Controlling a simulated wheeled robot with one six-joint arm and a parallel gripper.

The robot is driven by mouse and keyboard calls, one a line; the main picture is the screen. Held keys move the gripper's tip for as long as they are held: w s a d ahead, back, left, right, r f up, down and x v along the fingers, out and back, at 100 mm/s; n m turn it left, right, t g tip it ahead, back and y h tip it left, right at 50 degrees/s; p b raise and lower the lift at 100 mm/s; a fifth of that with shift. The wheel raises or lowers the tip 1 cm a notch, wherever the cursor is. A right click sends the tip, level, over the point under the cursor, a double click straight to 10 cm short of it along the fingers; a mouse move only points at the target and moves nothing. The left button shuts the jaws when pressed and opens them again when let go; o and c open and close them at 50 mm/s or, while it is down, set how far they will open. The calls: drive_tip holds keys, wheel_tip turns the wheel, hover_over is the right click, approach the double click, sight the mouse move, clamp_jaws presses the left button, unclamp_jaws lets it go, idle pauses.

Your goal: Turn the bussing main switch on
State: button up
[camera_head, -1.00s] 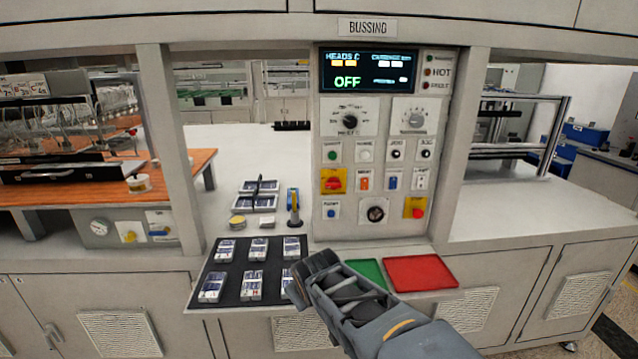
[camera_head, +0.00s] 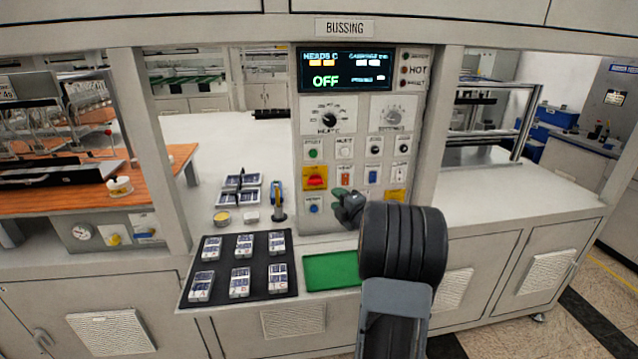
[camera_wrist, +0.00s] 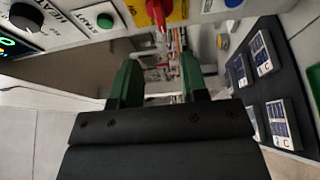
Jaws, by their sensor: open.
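The bussing panel shows a red rotary main switch (camera_head: 316,181) on a yellow plate, at the left of its middle rows. The display (camera_head: 356,72) above reads OFF in green. The red switch also shows at the top of the wrist view (camera_wrist: 157,12), its handle just beyond the fingertips. My gripper (camera_head: 345,203) is in front of the lower panel, a little below and right of the switch. In the wrist view its two green fingers (camera_wrist: 160,80) are apart with nothing between them. My arm hides the lower right of the panel.
A black mat (camera_head: 192,291) with several small cell packs lies at the lower left. A green tray (camera_head: 330,272) lies below the panel. A yellow-and-blue tool (camera_head: 278,203) stands left of the panel. Other knobs and buttons (camera_head: 313,154) surround the switch.

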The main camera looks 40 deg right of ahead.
sight(317, 183)
drive_tip(key=w+p, duration=0.1)
drive_tip(key=w, duration=0.2)
drive_tip(key=w+p, duration=0.1)
drive_tip(key=w, duration=0.3)
drive_tip(key=w+p, duration=0.1)
drive_tip(key=w, duration=0.3)
drive_tip(key=shift+w+d+p, duration=0.1)
drive_tip(key=shift+d+p, duration=0.15)
drive_tip(key=shift+p, duration=0.05)
clamp_jaws()
